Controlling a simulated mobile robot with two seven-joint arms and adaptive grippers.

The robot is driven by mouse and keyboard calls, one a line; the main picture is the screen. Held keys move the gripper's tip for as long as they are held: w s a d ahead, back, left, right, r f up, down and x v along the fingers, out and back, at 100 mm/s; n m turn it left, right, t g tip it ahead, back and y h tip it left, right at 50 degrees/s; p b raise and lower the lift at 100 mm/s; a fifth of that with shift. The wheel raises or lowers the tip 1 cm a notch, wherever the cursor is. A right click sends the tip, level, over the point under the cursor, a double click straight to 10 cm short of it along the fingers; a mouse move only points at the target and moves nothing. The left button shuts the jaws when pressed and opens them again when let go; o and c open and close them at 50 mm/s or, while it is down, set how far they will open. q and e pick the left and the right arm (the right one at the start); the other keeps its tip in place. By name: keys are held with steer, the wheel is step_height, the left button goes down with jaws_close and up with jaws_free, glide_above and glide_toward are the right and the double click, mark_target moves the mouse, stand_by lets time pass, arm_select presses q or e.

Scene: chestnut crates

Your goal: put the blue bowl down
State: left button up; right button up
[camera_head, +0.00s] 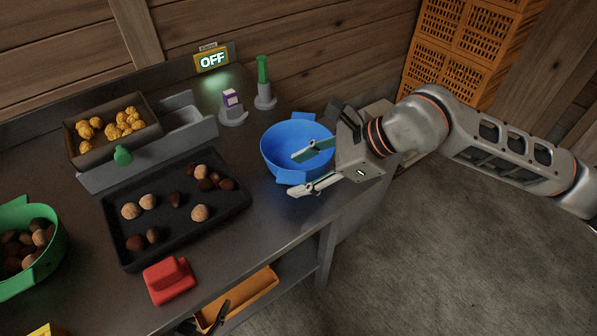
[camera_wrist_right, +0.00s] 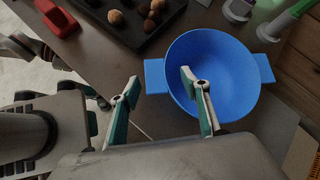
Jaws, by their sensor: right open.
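The blue bowl (camera_head: 284,142) stands upright and empty on the dark worktop (camera_head: 255,218), near its right end. It also shows in the right wrist view (camera_wrist_right: 225,62), with a tab handle on each side. My right gripper (camera_head: 298,173) is open at the near right side of the bowl. One finger overlaps the bowl's inside in the picture and the other lies outside it, with the near handle (camera_wrist_right: 154,76) between them in the right wrist view. I cannot tell whether a finger touches the bowl.
A black tray (camera_head: 128,252) with chestnuts lies left of the bowl. A red block (camera_head: 169,281) and green bowl (camera_head: 58,254) are at left. Orange crates (camera_head: 462,45) stand behind my right arm.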

steer(key=v, duration=1)
steer(key=shift+s+d+r, duration=0.15)
steer(key=shift+d+r, duration=0.1)
steer(key=shift+r, duration=0.05)
